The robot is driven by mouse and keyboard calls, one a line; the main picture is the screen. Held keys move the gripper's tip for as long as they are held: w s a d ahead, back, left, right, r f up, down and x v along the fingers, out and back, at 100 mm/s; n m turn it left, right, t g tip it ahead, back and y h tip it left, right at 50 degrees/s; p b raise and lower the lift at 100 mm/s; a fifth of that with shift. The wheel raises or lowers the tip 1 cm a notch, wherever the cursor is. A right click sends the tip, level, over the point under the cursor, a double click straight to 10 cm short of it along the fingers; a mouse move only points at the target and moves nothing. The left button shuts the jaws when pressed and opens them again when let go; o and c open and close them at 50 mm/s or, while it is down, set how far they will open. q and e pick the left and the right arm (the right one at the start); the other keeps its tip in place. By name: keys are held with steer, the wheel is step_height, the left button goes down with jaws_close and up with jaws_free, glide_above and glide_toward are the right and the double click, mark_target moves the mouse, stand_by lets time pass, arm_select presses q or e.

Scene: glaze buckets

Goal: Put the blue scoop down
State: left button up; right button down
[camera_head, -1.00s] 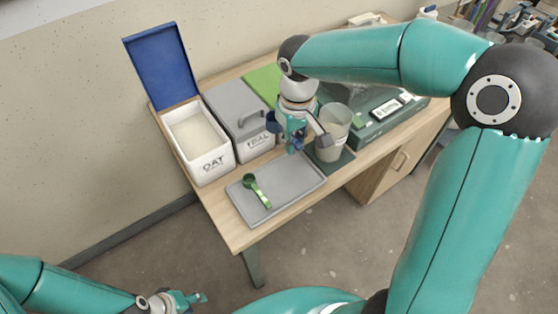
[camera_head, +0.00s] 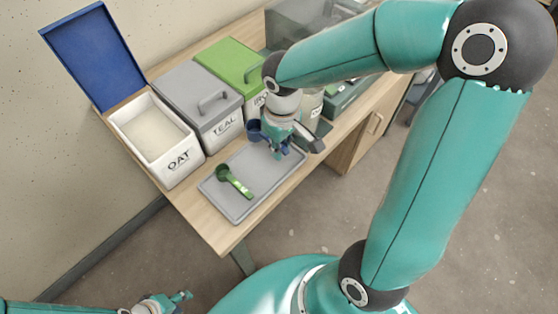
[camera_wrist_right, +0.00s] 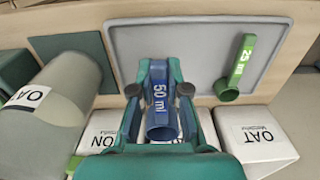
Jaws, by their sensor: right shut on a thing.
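The blue scoop (camera_head: 255,131), marked 50 ml in the right wrist view (camera_wrist_right: 160,100), is held between the fingers of my right gripper (camera_head: 281,150). That gripper is shut on it, above the back right part of the grey tray (camera_head: 238,208). In the right wrist view the tray (camera_wrist_right: 140,40) lies beyond the fingertips, and I cannot tell the gap. A green scoop (camera_head: 234,181), marked 25 ml, lies on the tray's left part. My left gripper (camera_head: 180,300) is low at the bottom left, off the table; its opening is unclear.
Behind the tray stand the white OAT bin (camera_head: 187,172) with its blue lid raised, the grey-lidded TEAL bin (camera_head: 190,85) and a green-lidded bin (camera_head: 232,62).

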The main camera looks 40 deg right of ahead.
mark_target(280, 168)
steer(key=shift+f+b, duration=0.3)
steer(key=shift+f, duration=2.65)
steer(key=shift+f, duration=0.2)
steer(key=c, duration=1.2)
jaws_free()
steer(key=shift+r, duration=0.1)
steer(key=shift+o, duration=0.2)
steer(key=shift+r, duration=0.1)
steer(key=shift+r, duration=0.3)
step_height(280, 168, up, 12)
steer(key=shift+s+f+p, duration=0.15)
steer(key=shift+f+p, duration=0.1)
steer(key=shift+p, duration=0.45)
